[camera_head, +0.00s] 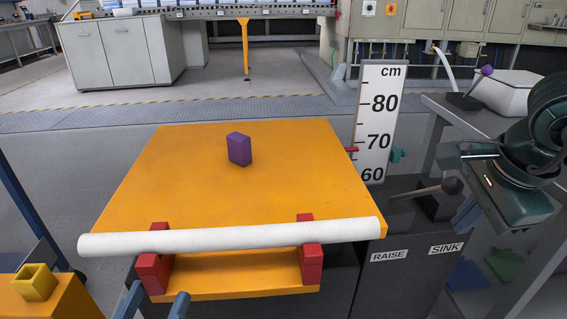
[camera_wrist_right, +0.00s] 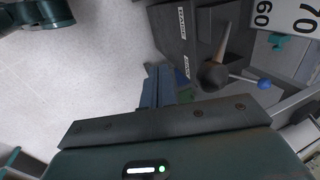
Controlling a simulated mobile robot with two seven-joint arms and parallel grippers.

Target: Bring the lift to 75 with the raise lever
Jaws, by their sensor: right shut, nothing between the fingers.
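The orange lift platform (camera_head: 270,190) stands beside a white cm scale (camera_head: 381,120) marked 60, 70 and 80. A red pointer (camera_head: 351,150) at the scale's left edge sits a little below the 70. A teal marker (camera_head: 398,155) is at its right edge. A lever with a dark ball knob (camera_head: 453,186) rises from the dark box by the RAISE label (camera_head: 389,256); it also shows in the right wrist view (camera_wrist_right: 213,76). My right gripper (camera_head: 466,214) is shut and empty, just below and right of the knob, apparently apart. My left gripper (camera_head: 158,292) is open and empty at the bottom.
A purple block (camera_head: 239,150) stands on the platform. A white roll (camera_head: 230,237) lies across red supports (camera_head: 153,272) at its front. The SINK label (camera_head: 446,249) is right of RAISE. A purple-knobbed lever (camera_head: 487,71) stands behind.

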